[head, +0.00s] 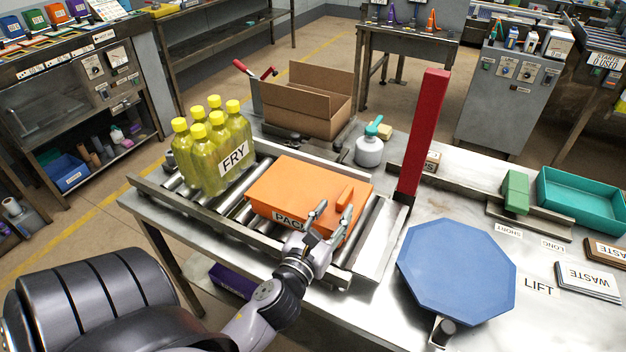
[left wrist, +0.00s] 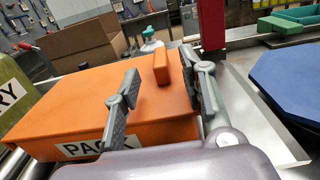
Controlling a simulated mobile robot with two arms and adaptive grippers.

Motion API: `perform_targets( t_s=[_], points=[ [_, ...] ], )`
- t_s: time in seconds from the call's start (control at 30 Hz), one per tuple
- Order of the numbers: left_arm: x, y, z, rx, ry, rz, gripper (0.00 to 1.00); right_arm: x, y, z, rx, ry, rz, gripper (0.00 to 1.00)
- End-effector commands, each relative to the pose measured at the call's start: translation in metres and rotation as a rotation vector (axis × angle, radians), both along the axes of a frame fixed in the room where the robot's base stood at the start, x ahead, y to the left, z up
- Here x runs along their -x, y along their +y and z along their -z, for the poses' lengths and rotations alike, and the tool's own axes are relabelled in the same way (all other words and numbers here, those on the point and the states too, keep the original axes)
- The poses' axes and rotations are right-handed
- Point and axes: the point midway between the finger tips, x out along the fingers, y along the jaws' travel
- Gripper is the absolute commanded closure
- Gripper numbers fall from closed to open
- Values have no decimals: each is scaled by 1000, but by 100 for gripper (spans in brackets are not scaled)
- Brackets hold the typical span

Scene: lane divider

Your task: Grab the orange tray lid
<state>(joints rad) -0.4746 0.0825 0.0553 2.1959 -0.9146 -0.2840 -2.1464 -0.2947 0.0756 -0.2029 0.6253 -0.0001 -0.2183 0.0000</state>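The orange tray lid (head: 303,188) covers a box-like tray on the roller conveyor, with a white PACK label on its near side. A raised orange handle (head: 345,195) stands near its right end. My left gripper (head: 331,214) is open at the near right edge of the lid, its fingers pointing toward the handle. In the left wrist view the handle (left wrist: 161,67) shows beyond and between the two spread fingers, with nothing held. Whether the fingers touch the lid I cannot tell. My right gripper is not seen.
Yellow-capped bottles (head: 212,145) labelled FRY stand left of the lid. A red post (head: 423,135) rises behind it on the right. A blue octagonal plate (head: 456,270) lies to the right. An open cardboard box (head: 306,100) and a spray bottle (head: 369,150) stand behind.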

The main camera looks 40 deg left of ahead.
Motion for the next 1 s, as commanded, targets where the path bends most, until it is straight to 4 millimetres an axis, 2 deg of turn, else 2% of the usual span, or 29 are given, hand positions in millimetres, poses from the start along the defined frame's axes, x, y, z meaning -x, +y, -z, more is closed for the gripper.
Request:
perform_targets(
  t_s=[0.17, 0.4, 0.5, 0.73, 1.0],
  points=[
    [-13, 3, -1, 1, -1, -1, 62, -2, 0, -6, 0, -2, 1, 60],
    [-47, 12, 0, 0, -1, 1, 62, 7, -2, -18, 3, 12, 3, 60],
    [-53, 13, 1, 2, 0, 2, 62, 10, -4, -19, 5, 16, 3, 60],
    [-54, 14, 3, 1, 0, 2, 62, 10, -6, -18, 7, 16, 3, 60],
    [-54, 13, 3, 1, 0, 2, 80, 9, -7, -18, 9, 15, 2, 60]
  ],
)
